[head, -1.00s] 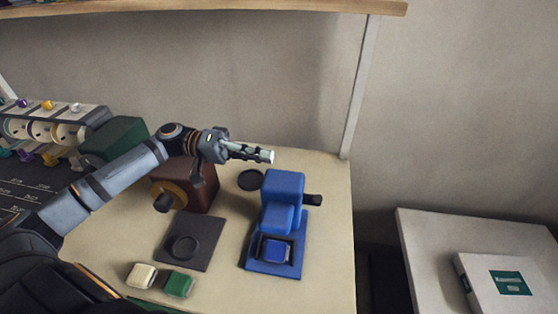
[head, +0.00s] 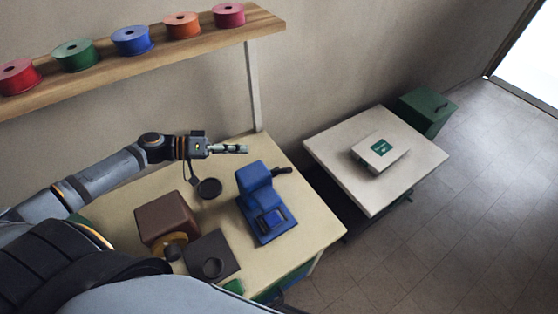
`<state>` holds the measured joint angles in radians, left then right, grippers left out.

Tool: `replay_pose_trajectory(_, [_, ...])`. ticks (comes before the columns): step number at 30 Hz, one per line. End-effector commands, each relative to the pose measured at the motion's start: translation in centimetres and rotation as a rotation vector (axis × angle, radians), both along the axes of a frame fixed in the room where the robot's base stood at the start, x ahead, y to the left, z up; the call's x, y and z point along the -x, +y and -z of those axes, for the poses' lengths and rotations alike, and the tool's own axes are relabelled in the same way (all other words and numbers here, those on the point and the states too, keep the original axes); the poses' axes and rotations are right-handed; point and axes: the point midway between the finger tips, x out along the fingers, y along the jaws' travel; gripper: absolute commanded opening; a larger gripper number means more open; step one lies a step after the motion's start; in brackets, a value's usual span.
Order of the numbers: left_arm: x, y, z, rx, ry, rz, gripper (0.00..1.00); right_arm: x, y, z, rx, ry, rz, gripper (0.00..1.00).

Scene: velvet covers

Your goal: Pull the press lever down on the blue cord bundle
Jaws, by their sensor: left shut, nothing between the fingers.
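The blue press (head: 254,186) stands upright on the beige table, right of the middle of its top. Its short dark lever (head: 283,171) sticks out from the press's right side. A blue block, which looks like the cord bundle (head: 270,220), lies in the dark-framed bed at the front of the press. My left gripper (head: 246,149) comes in from the left, shut and empty. In the picture its tips are just above and left of the press head, apart from the lever. My right gripper is not in view.
A brown box (head: 165,217) with a yellow-ringed knob and a dark pad (head: 212,256) stand left of the press. A round black disc (head: 209,188) lies behind. A shelf (head: 190,48) with several ribbon spools hangs above. A white side table (head: 325,152) stands right.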

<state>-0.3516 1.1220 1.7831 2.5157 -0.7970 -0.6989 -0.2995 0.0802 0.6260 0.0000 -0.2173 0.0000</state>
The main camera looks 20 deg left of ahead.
Motion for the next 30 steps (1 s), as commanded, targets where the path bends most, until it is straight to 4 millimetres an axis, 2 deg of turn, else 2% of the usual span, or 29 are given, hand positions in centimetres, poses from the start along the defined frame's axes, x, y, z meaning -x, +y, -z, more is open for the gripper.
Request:
replay_pose_trajectory(3, [0.0, 0.0, 0.0, 0.001, 0.000, 0.001, 0.00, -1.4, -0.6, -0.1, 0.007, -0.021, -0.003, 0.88])
replay_pose_trajectory(6, [-0.2, -0.3, 0.2, 0.004, -0.001, 0.001, 0.00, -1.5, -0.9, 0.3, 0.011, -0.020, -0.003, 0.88])
replay_pose_trajectory(12, [-1.6, -2.5, 1.1, 0.008, -0.008, 0.001, 0.00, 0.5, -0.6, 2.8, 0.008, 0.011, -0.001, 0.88])
replay_pose_trajectory(16, [-2.7, -4.4, 1.4, 0.010, -0.006, 0.000, 0.00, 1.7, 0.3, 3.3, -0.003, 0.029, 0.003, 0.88])
replay_pose_trajectory(25, [-5.2, -8.6, 2.1, 0.011, -0.001, 0.000, 0.00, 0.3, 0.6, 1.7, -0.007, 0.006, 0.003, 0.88])
replay_pose_trajectory(30, [-3.3, -9.7, 3.8, 0.006, 0.005, 0.001, 0.00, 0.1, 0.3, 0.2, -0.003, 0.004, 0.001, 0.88])
